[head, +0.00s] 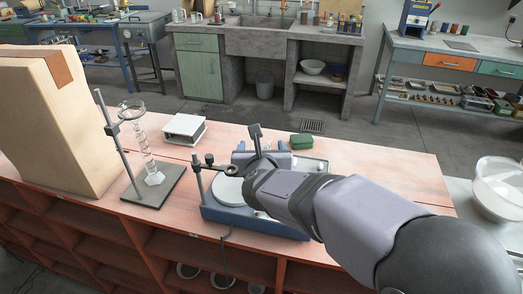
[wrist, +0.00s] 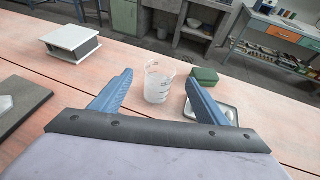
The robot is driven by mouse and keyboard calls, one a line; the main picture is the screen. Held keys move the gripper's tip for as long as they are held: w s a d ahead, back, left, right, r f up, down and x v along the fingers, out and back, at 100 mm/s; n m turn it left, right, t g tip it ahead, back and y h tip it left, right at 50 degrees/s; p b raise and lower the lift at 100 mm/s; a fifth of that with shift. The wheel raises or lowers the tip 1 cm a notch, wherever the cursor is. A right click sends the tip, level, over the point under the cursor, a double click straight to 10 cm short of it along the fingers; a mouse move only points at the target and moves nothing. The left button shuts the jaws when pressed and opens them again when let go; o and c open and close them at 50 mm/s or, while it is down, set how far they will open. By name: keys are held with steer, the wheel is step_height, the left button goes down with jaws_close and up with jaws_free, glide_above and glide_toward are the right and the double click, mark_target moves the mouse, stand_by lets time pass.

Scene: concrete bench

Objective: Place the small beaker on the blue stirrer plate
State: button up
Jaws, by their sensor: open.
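The small clear beaker (wrist: 158,84) stands upright on the bench in the wrist view. It is just ahead of my gripper (wrist: 159,77), in line with the gap between the two blue fingers. The fingers are wide apart and hold nothing. In the head view my gripper (head: 262,147) is partly hidden by my wrist, and I cannot make out the beaker there. The blue stirrer plate (head: 222,212) has a white round top (head: 229,190). It sits near the front of the bench in the head view, partly covered by my arm.
A glass column on a stand with a dark base (head: 153,190) and a tall cardboard box (head: 55,120) are at left. A white box (head: 184,129) lies behind. A small green box (wrist: 204,76) and a metal tray (wrist: 228,113) are right of the beaker.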

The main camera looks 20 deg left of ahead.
mark_target(262, 140)
steer(key=p, duration=0.2)
steer(key=r+p, duration=0.1)
steer(key=p, duration=0.1)
steer(key=shift+s+d, duration=0.2)
steer(key=shift+s, duration=0.1)
steer(key=shift+w+f, duration=0.1)
steer(key=shift+x, duration=1)
steer(key=shift+p, duration=0.3)
steer(key=shift+p+x, duration=0.9)
steer(key=shift+x, duration=1.65)
steer(key=shift+a+f, duration=0.1)
steer(key=shift+f, duration=0.05)
steer(key=c, duration=1.4)
